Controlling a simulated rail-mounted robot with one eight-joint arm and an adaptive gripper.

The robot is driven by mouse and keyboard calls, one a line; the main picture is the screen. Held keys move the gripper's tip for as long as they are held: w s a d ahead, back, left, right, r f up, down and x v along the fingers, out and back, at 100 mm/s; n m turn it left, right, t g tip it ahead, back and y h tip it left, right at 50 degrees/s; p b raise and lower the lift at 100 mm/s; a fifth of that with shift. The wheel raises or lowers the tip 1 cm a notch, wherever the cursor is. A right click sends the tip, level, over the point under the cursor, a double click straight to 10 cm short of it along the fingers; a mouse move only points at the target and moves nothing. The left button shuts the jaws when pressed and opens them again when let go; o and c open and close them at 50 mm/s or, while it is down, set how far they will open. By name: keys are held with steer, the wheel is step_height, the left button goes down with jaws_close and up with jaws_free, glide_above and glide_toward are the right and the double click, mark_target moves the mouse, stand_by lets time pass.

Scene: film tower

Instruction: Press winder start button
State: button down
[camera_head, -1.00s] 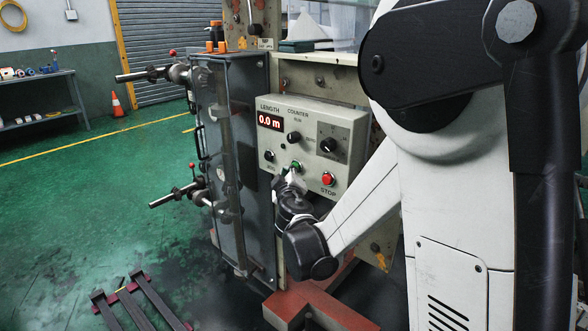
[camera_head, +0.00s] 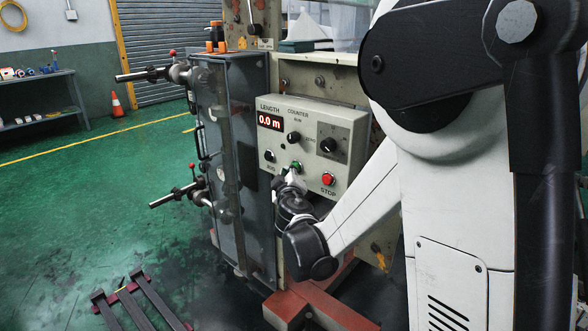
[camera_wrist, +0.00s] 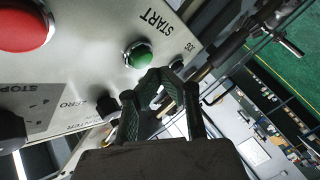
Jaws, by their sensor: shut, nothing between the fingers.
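The green START button (camera_wrist: 138,54) sticks out of the pale control panel, with START printed beside it in the wrist view. It also shows in the head view (camera_head: 296,166), just above my gripper (camera_head: 289,177). In the wrist view my gripper (camera_wrist: 160,75) is shut and empty. Its dark fingertips overlap the edge of the green button in the picture; I cannot tell whether they touch it. The panel (camera_head: 345,125) carries a counter display (camera_head: 270,121) reading 0.0 m.
The red STOP button (camera_head: 328,179) is to the right of the green one. Black knobs (camera_head: 328,145) sit above it. A black JOG button (camera_head: 269,156) is at left. A clear guard (camera_head: 228,160) stands left of the panel.

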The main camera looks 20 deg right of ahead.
steer(key=shift+w+d, duration=0.1)
steer(key=shift+d, duration=0.05)
steer(key=shift+w+d, duration=0.15)
steer(key=shift+d, duration=0.1)
